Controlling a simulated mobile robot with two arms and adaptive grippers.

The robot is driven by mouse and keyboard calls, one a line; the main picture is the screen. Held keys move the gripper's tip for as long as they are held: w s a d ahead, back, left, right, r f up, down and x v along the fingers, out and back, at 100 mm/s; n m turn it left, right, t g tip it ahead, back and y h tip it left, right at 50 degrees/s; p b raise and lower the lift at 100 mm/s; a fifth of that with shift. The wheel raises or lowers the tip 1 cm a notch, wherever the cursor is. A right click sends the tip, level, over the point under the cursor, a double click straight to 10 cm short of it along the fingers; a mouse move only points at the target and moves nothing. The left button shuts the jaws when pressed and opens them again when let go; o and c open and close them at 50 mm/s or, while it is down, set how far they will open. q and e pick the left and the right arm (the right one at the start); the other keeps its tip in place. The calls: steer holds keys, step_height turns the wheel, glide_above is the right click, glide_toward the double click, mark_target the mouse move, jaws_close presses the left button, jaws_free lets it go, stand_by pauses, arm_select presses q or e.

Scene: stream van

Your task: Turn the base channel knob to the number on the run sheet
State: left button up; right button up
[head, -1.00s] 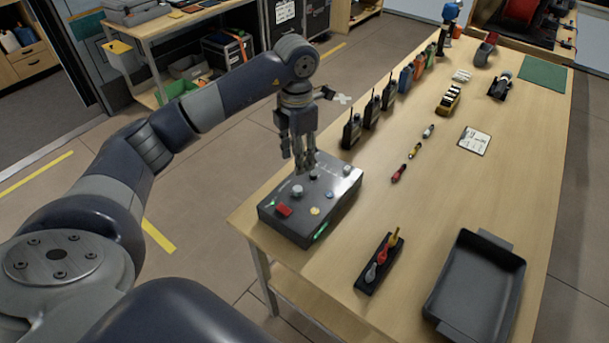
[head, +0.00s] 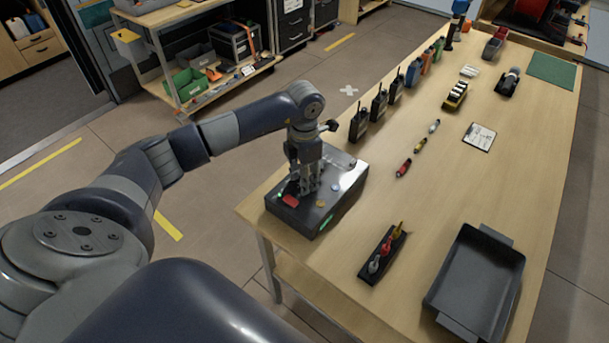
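The base station (head: 328,213), a dark grey box with buttons and knobs on top, sits at the table's near left corner. My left gripper (head: 309,190) points straight down over its top, with the fingertips at or just above the panel where a grey knob stood in view before. The fingers hide that knob, so I cannot tell whether they touch or grip it, or where it points. A red button (head: 290,200) shows left of the fingers. A small white sheet (head: 479,136), perhaps the run sheet, lies mid-table; its writing is too small to read. My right gripper is out of view.
Black radios (head: 379,104) stand in a row beyond the box. A dark tray (head: 475,285) and a black holder (head: 381,254) with coloured tools are at the near right. Small coloured pieces (head: 404,168) lie mid-table. The wood around the sheet is clear.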

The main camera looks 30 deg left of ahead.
arm_select(q)
steer(key=c, duration=0.5)
jaws_close()
steer(key=shift+f+m+b, duration=0.1)
steer(key=shift+m+b, duration=0.5)
steer(key=shift+b, duration=0.1)
steer(key=shift+m+b, duration=0.7)
steer(key=m+b, duration=0.3)
steer(key=m, duration=0.1)
steer(key=shift+m+b, duration=0.3)
steer(key=m+b, duration=0.2)
steer(key=m, duration=0.2)
steer(key=shift+b, duration=0.4)
steer(key=shift+m+b, duration=1)
steer(key=shift+m, duration=1.2)
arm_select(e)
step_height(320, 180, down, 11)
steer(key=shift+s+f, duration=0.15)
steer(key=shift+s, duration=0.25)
arm_select(q)
steer(key=shift+r, duration=0.2)
